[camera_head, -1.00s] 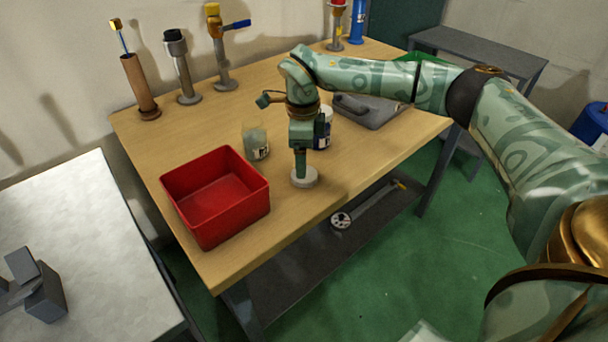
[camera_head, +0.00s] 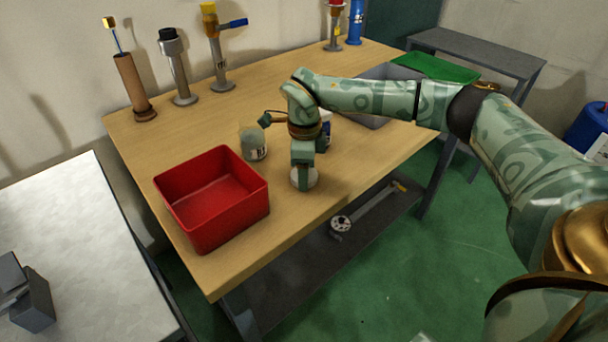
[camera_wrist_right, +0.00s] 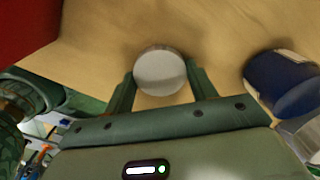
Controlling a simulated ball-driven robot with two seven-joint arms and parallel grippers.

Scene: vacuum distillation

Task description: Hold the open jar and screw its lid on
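The open jar (camera_head: 254,143), of pale glass with a label, stands upright on the wooden table, right of the red bin. The round white lid (camera_head: 312,179) lies flat near the table's front edge; it also shows in the right wrist view (camera_wrist_right: 160,71). My right gripper (camera_head: 301,182) points down over the lid and partly hides it in the head view. In the right wrist view its two fingers (camera_wrist_right: 160,82) stand on either side of the lid, very close to its rim; whether they touch it I cannot tell. My left gripper is not in view.
The red bin (camera_head: 208,205) stands at the table's left front. A dark blue jar (camera_wrist_right: 283,83) stands close beside my right gripper, mostly hidden in the head view (camera_head: 327,128). A grey tray (camera_head: 382,73) lies behind my right forearm. Several tall tools stand along the back.

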